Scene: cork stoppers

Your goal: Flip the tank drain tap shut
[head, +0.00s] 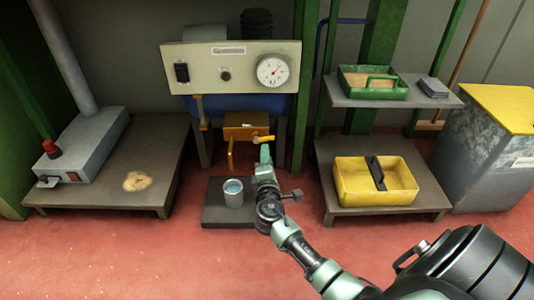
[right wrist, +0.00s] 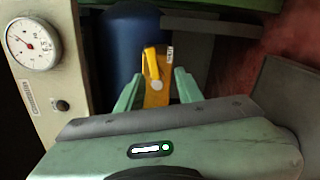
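The drain tap is yellow, with a short lever (head: 263,139) pointing right in the head view, in front of a yellow block (head: 245,120) below the blue tank (head: 248,104). My right gripper (head: 265,152) is at the lever, partly overlapping it. In the right wrist view the yellow tap (right wrist: 152,66), with a pale round pivot, shows between the two green fingers of my right gripper (right wrist: 156,92). The fingers are apart; I cannot tell whether either touches the lever. My left gripper is not in view.
A grey cup (head: 234,197) of bluish liquid stands on a dark platform (head: 215,214) below the tap. A panel with a gauge (head: 272,70) is above. A table with a grey box (head: 85,145) is left; shelves with a yellow tray (head: 350,193) and green tray (head: 375,94) are right.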

